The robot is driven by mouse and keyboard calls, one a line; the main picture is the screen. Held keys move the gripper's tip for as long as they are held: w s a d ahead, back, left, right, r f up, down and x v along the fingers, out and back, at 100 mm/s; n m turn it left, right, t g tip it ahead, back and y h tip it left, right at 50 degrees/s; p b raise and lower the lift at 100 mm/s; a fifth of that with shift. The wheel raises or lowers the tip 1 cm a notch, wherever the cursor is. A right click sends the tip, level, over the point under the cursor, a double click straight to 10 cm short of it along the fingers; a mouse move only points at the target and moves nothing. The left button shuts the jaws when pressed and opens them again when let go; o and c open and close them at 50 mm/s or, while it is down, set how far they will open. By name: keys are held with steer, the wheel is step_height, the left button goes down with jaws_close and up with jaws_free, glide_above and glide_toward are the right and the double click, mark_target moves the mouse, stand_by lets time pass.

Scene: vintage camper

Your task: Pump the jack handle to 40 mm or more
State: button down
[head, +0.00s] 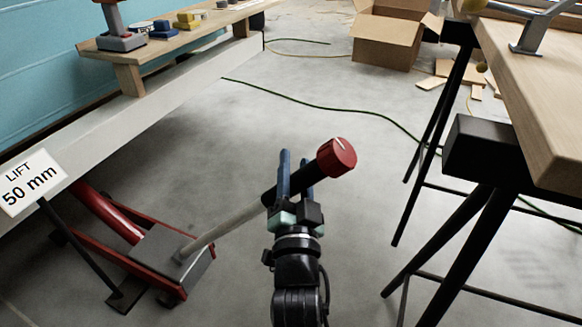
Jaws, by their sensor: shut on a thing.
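A red floor jack (165,253) sits on the concrete floor at lower left, partly under a pale beam. Its grey handle (222,233) slants up to the right from the jack's body and ends in a black grip and a red knob (337,157). My gripper (296,176) is shut on the handle's black grip, just below the red knob, with its blue fingers either side. A white sign (29,183) on the beam reads "LIFT 50 mm". The jack's far end is hidden under the beam.
The pale beam (165,112) and a wooden shelf with small items (150,49) run along the left. A wooden table (530,95) on black trestle legs stands close on the right. A cardboard box (390,40) and a green cable lie behind. The middle floor is clear.

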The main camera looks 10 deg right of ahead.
steer(key=shift+s+d+f, duration=0.2)
steer(key=shift+d+f, duration=0.25)
steer(key=shift+f, duration=0.1)
steer(key=shift+c, duration=2.2)
jaws_free()
steer(key=shift+s, duration=0.1)
steer(key=shift+r, duration=0.1)
steer(key=shift+a+r, duration=0.1)
steer(key=shift+a, duration=0.1)
steer(key=b+v, duration=0.4)
steer(key=v, duration=0.8)
steer(key=shift+s+b, duration=0.4)
